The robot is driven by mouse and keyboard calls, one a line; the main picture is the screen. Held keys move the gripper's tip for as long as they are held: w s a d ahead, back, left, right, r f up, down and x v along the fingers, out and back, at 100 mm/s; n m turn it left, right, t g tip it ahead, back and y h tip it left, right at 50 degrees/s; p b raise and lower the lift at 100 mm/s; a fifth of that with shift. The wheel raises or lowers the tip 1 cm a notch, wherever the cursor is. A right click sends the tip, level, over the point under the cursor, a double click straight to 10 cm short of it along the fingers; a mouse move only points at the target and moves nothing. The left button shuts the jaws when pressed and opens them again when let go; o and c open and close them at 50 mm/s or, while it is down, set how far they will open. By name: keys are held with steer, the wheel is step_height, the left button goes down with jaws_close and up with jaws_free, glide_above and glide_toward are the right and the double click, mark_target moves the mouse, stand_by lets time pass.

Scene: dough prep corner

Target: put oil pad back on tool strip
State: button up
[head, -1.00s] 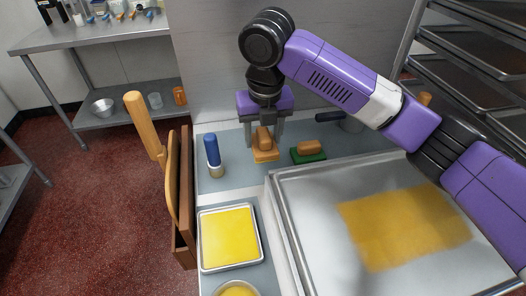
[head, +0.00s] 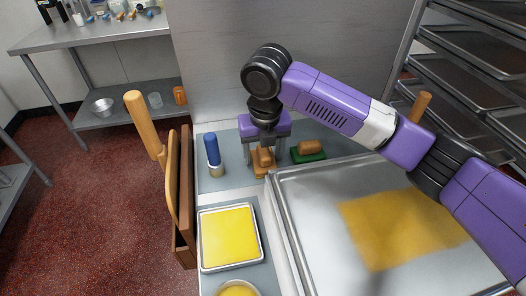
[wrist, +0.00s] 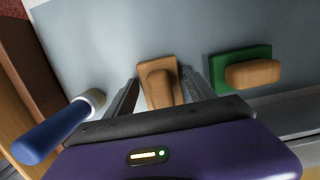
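The oil pad (head: 263,160), an orange base with a wooden handle, is between the two fingers of my gripper (head: 265,160), low over the grey-blue strip (head: 232,158). In the wrist view, the pad (wrist: 160,85) shows between the fingertips of my gripper (wrist: 160,80), which lie close along its base's sides. The gripper appears shut on the base. I cannot tell whether the pad's underside touches the strip.
A green-based pad (head: 309,155) with a wooden handle is to the right. A blue-handled brush (head: 212,152) stands left. A tray of yellow liquid (head: 229,237) is in front, with a large metal tray (head: 320,230) to the right. A wooden board (head: 183,200) borders the left.

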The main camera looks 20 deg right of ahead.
mark_target(264, 153)
steer(key=shift+o, duration=0.4)
steer(key=shift+r, duration=0.25)
step_height(264, 153, up, 12)
steer(key=s, duration=0.1)
steer(key=shift+s+a+f, duration=0.15)
steer(key=shift+s+a, duration=0.05)
steer(key=shift+s, duration=0.2)
